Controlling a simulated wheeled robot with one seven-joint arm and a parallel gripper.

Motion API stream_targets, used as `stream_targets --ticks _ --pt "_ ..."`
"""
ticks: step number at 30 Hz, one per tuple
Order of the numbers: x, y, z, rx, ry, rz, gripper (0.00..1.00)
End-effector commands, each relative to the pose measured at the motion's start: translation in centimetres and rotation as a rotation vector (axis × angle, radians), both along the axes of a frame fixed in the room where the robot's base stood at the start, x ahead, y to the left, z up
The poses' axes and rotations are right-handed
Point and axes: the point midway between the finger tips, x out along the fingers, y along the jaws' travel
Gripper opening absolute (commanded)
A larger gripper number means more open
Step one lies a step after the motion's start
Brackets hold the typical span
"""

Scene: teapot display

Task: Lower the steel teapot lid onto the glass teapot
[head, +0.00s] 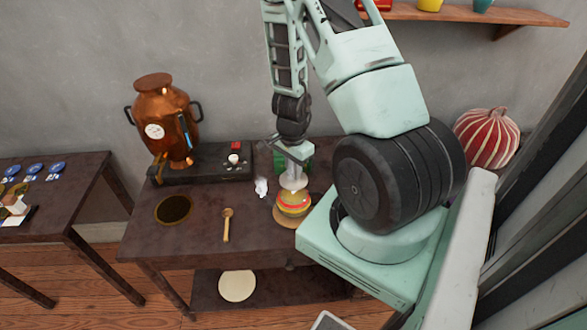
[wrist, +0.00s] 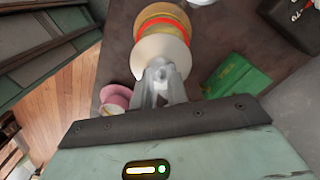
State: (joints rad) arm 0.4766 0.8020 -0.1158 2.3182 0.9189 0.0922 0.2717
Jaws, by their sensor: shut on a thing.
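My gripper (head: 293,167) points down over the table and is shut on the steel teapot lid (head: 292,181), which looks like a pale disc. In the wrist view the fingers (wrist: 162,82) close at the lid's (wrist: 160,50) near side. Directly below is a round, amber-and-red banded vessel that I take for the glass teapot (head: 293,203). Its banded side (wrist: 164,24) shows past the lid in the wrist view. The lid covers its opening from view. I cannot tell whether lid and teapot touch.
A green box (wrist: 237,77) and a pink cup-like thing (wrist: 116,97) stand close to the teapot. A copper urn (head: 165,115) stands at the back left. A wooden spoon (head: 227,225) and a dark round mat (head: 174,209) lie left. The table (head: 200,245) is bare between them.

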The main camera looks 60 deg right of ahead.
Motion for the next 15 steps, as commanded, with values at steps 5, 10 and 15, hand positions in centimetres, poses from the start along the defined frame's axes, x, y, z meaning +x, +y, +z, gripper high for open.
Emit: stream_targets --ticks 5,10,15 --pt "0.0 0.0 -0.9 0.000 0.000 0.000 0.00" --pt "0.0 0.0 -1.6 0.000 0.000 0.000 0.00" --pt "0.0 0.0 -2.2 0.000 0.000 0.000 0.00"
